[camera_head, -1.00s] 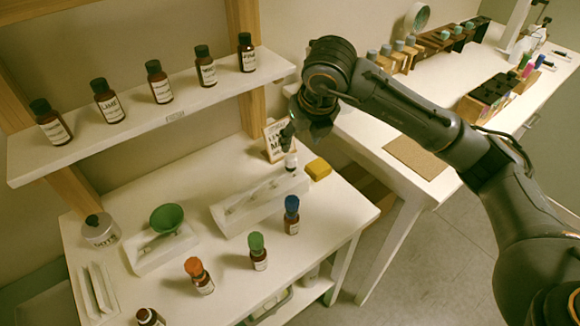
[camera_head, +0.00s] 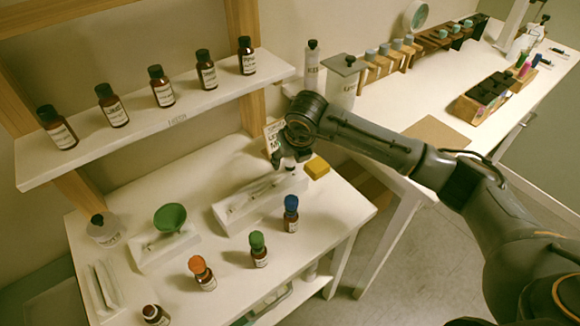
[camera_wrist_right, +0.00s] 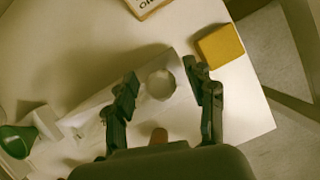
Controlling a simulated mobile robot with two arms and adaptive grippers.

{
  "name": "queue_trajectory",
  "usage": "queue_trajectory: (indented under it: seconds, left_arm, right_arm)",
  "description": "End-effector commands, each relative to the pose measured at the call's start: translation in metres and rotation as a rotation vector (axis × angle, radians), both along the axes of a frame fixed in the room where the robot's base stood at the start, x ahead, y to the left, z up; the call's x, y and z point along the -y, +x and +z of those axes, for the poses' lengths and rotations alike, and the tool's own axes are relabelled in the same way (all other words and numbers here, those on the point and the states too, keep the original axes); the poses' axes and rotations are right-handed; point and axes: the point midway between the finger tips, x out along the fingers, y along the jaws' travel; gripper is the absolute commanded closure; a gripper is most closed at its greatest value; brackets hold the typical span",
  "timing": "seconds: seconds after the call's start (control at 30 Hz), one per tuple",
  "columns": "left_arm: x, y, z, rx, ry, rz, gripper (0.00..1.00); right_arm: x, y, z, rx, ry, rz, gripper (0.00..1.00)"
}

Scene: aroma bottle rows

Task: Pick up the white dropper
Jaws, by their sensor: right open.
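A small white item, which looks like the white dropper (camera_head: 290,168), stands at the far right end of a long white tray (camera_head: 222,217) on the near table. The gripper partly hides it in the head view. In the right wrist view a pale round top (camera_wrist_right: 160,85) shows between the fingers. My right gripper (camera_head: 289,158) is open and points down right over it. In the wrist view one finger is on each side, and the jaws (camera_wrist_right: 160,76) are not closed on it. My left gripper is not in view.
A yellow block (camera_head: 317,168) lies just right of the gripper, and a label card (camera_head: 272,138) stands behind it. Blue-capped (camera_head: 291,214), green-capped (camera_head: 258,250) and orange-capped (camera_head: 202,273) bottles stand in front. A shelf with bottles (camera_head: 190,108) is behind. A green funnel (camera_head: 169,217) is left.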

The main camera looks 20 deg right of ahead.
Motion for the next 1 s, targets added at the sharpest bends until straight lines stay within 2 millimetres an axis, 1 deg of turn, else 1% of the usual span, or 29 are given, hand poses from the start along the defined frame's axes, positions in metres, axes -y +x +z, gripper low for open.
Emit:
queue_trajectory:
  seconds: [0.1,0.13,0.17,0.27,0.3,0.37,0.67,0.77,0.87,1.0]
  left_arm:
    - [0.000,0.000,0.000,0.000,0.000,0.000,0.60]
    - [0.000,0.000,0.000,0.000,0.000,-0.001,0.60]
    - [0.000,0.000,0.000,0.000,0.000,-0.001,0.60]
    - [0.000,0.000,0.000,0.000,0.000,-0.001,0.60]
    - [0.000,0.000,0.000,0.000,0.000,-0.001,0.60]
    - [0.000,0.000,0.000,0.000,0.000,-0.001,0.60]
    - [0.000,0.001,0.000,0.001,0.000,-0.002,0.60]
    - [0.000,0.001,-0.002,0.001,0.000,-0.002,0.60]
    - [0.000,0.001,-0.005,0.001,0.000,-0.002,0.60]
    - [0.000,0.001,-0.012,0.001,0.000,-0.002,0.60]
  right_arm:
    - [0.000,0.000,0.000,0.000,0.000,0.000,0.45]
    - [0.000,0.000,0.000,0.000,0.000,0.000,0.47]
    - [0.000,0.000,0.000,0.000,0.000,0.000,0.53]
    - [0.000,0.000,0.000,0.000,0.000,0.000,0.67]
    - [0.000,0.000,0.000,0.000,0.000,0.000,0.73]
    - [0.000,0.000,0.000,0.000,0.000,0.000,0.80]
    - [0.000,0.000,0.001,0.001,0.000,0.000,0.80]
    - [0.000,0.001,0.005,0.003,0.001,-0.001,0.81]
    - [0.000,0.001,0.017,0.006,0.001,-0.001,0.81]
    - [0.000,0.001,0.045,0.007,0.002,0.000,0.81]
